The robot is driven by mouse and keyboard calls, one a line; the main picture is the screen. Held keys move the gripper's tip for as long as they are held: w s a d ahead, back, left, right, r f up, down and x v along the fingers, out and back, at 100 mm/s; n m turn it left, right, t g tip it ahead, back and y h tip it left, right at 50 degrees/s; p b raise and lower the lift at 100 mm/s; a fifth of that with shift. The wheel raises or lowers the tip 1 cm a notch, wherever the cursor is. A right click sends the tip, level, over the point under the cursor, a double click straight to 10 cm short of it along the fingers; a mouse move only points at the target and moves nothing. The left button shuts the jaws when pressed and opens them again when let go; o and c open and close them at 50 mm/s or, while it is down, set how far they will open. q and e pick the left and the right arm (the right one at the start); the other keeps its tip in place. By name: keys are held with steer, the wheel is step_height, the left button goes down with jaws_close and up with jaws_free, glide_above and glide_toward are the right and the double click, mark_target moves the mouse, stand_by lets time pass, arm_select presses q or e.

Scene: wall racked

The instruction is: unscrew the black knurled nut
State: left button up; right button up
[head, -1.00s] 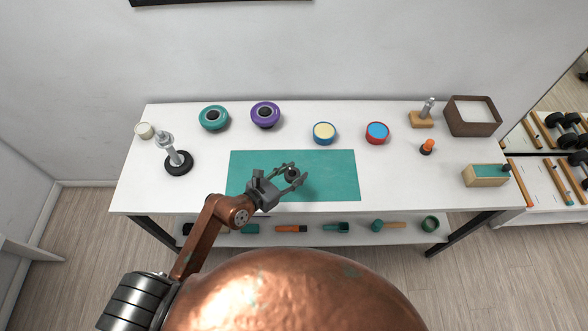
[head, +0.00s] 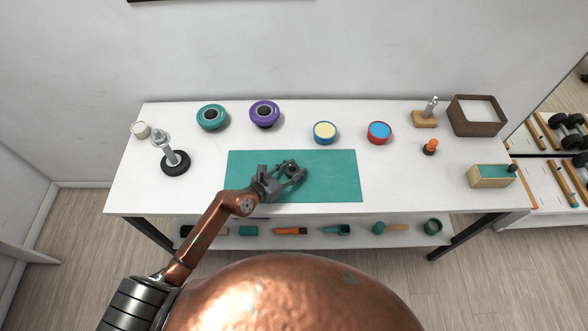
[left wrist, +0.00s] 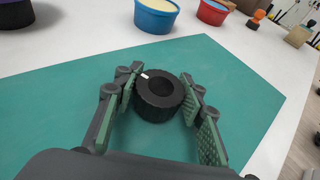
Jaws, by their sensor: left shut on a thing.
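The black knurled nut (left wrist: 158,100) is a ribbed ring with a dark central hole and a small white mark on its rim. In the left wrist view it sits between the two green-padded fingers of my left gripper (left wrist: 161,100), which is shut on it. In the head view the left gripper (head: 293,174) is over the teal mat (head: 335,178), with the nut (head: 291,168) small and partly covered by the fingers. I see no bolt passing through the nut. Whether the nut touches the mat is unclear. My right gripper is not in view.
A wooden block (head: 424,120) with a metal post stands at the back right, near a brown box (head: 477,117). Blue (head: 325,132) and red (head: 379,132) tubs stand behind the mat. A metal stand on a black base (head: 175,163) is at left. The mat's right half is clear.

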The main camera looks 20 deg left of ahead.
arm_select(q)
steer(key=shift+r, duration=0.1)
steer(key=shift+f+b, duration=0.35)
steer(key=shift+f, duration=0.3)
steer(key=o, duration=1.2)
steer(key=shift+o, duration=0.2)
steer(key=shift+r, duration=0.2)
steer(key=v, duration=0.8)
steer(key=r+p+v, duration=0.1)
steer(key=v, duration=0.3)
